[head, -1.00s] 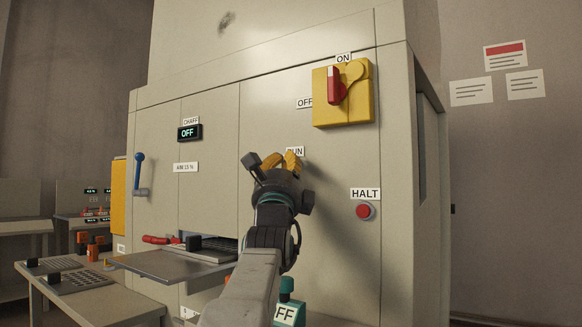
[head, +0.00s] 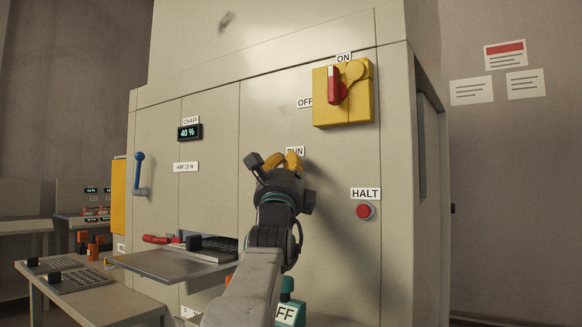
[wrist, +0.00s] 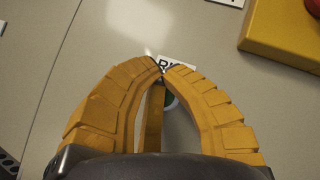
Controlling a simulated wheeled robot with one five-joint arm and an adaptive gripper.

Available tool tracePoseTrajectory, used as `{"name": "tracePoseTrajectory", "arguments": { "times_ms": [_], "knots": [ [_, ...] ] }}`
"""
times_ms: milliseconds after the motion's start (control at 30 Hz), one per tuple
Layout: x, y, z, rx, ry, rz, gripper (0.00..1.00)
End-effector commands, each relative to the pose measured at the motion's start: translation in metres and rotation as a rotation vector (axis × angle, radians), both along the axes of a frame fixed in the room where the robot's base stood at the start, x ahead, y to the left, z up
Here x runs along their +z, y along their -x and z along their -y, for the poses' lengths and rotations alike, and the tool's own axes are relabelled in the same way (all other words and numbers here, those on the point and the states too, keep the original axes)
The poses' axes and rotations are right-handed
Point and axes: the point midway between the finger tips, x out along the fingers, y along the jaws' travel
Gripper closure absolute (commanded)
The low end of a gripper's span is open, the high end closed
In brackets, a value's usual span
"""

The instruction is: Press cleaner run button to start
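The cleaner is a large beige cabinet (head: 215,150). Its RUN label (head: 295,152) is partly covered by my gripper (head: 275,162), which is at the panel just below it. The run button is hidden in the head view. In the wrist view a dark round part with a bit of green (wrist: 171,101), likely the run button, shows between my yellow fingers. The fingertips (wrist: 163,68) meet, so my gripper is shut with nothing held. Whether it touches the button cannot be told. The CHAFF display (head: 189,132) reads 40 %.
A yellow switch box (head: 322,112) with a red handle (head: 335,88) is up right, handle near ON. A red HALT button (head: 364,211) is lower right. A blue lever (head: 139,172) is at the left. A metal tray (head: 180,264) juts out below.

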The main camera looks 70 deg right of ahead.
Motion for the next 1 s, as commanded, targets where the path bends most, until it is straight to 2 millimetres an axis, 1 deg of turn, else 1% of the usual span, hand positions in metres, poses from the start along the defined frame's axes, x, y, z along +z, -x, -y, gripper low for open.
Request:
{"name": "tracePoseTrajectory", "arguments": {
  "times_ms": [500,1000],
  "knots": [
    [-0.001,-0.003,-0.016,0.007,0.001,-0.006,1.0],
    [0.0,-0.003,-0.017,0.007,0.001,-0.006,1.0]
  ]
}}
